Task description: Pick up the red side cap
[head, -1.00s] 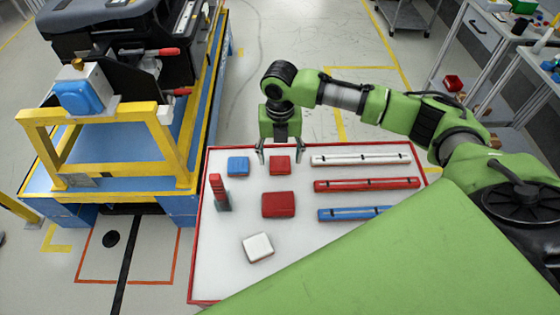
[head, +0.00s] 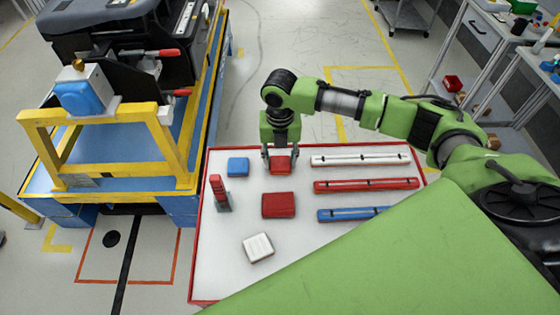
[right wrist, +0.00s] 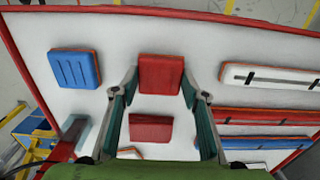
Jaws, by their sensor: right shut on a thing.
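The red side cap (head: 280,166) is a small red block near the far edge of the white table (head: 223,270). My right gripper (head: 280,161) is over it from above, with one finger on each side, shut on it. In the right wrist view the red cap (right wrist: 160,74) sits between the two fingertips of the gripper (right wrist: 160,84). I cannot tell whether the cap is clear of the table. My left gripper is not in view.
A blue block (head: 238,167) lies to the left of the cap, and a larger red block (head: 278,205) nearer me. A red upright piece (head: 218,190), a white block (head: 258,247) and white, red and blue bars (head: 366,184) share the table. A yellow-framed stand (head: 95,120) is at left.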

